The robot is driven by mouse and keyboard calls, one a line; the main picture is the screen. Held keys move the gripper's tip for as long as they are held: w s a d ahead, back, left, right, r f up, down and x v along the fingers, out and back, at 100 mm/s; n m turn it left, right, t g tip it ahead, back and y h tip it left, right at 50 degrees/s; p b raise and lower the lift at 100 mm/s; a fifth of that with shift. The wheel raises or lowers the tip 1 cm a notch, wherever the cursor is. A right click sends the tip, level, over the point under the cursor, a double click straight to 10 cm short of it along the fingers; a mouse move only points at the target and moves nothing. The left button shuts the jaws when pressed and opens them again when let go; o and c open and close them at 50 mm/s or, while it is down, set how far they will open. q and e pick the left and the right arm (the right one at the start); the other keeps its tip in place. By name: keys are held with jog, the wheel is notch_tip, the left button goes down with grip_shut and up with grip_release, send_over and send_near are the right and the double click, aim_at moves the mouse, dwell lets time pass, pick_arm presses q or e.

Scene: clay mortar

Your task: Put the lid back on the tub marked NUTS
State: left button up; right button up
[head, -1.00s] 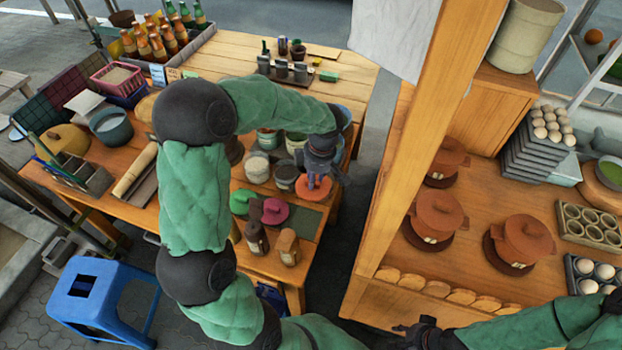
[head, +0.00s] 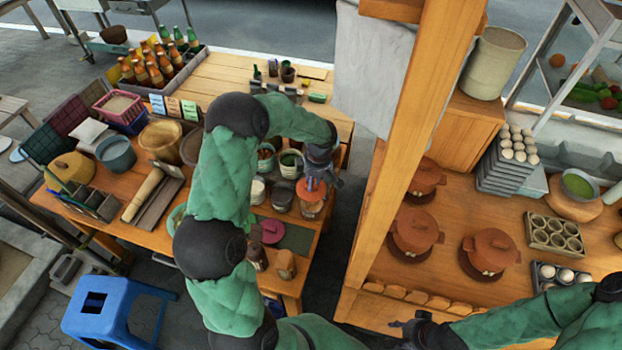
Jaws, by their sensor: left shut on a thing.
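My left gripper (head: 314,183) points down over the small table and is shut on an orange-red lid (head: 311,192). The lid is over a tub (head: 312,210) at the right edge of the tub group; I cannot tell whether it touches the rim. Next to it are an open tub with dark contents (head: 282,197) and one with pale contents (head: 257,189). I cannot read NUTS on any tub. A pink lid (head: 272,231) lies on the dark green mat (head: 297,238). My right gripper (head: 403,328) is low by the counter's front; its fingers are too unclear to judge.
Two jars (head: 285,264) stand at the table's front. A wooden post (head: 415,130) rises to the right of my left gripper. The counter (head: 430,275) beyond holds clay pots (head: 416,230). A blue stool (head: 118,308) stands at lower left.

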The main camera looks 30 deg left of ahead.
aim_at(313, 191)
pick_arm(q)
jog(key=shift+w+a+r+p, duration=0.15)
jog(key=shift+w+p, duration=0.25)
jog(key=shift+p, duration=0.45)
jog(key=shift+f+b, duration=0.35)
jog(key=shift+f, duration=2)
jog(key=shift+f+b, duration=1)
jog(key=shift+b, duration=0.4)
pick_arm(e)
jog(key=shift+f, duration=0.55)
pick_arm(q)
jog(key=shift+b, duration=0.9)
pick_arm(e)
jog(key=shift+f, duration=0.9)
pick_arm(q)
jog(key=shift+f+b, duration=0.15)
jog(key=shift+b, duration=0.85)
pick_arm(e)
jog(key=shift+f, duration=1)
pick_arm(q)
jog(key=o, duration=1)
